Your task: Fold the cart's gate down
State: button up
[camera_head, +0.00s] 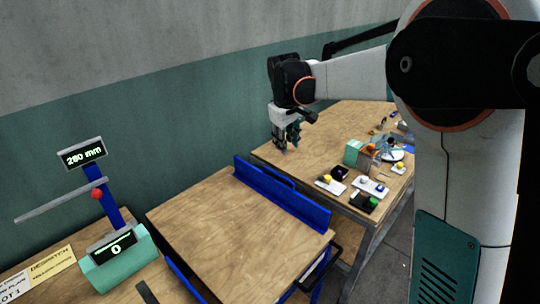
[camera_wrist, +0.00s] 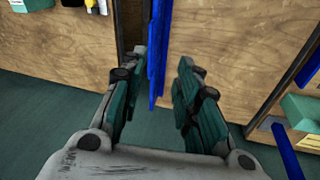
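The cart (camera_head: 225,235) has a wooden deck and blue fittings. Its blue gate (camera_head: 280,195) stands upright along the deck's right edge, on the side facing the wooden table. My gripper (camera_head: 287,145) hangs beyond the gate's far end, close to the wall. In the wrist view my gripper (camera_wrist: 164,70) is open, with its two fingers apart. The blue gate (camera_wrist: 158,48) shows edge-on between the fingertips, nearer the left finger. I cannot tell whether a finger touches it. The cart's deck (camera_wrist: 230,50) is right of the gate in that view.
A wooden table (camera_head: 340,125) right of the gate carries a teal box (camera_head: 353,152) and several small parts. A measuring stand (camera_head: 120,255) reading 280 mm stands left of the cart. The teal wall (camera_head: 215,145) runs close behind. The cart deck is bare.

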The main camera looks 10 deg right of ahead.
jog(key=n+g+p, duration=0.1)
jog(key=n+p, duration=0.1)
send_near(282, 176)
jog(key=shift+g+h, duration=0.3)
jog(key=f+b, duration=0.1)
jog(key=f, duration=0.1)
jog(key=w+f, duration=0.1)
jog(key=f, duration=0.2)
jog(key=f+b, duration=0.1)
jog(key=f, duration=0.1)
jog(key=shift+w+d+f+b, duration=0.25)
jog(key=shift+d+f+b, duration=0.05)
jog(key=shift+f, duration=0.05)
grip_shut()
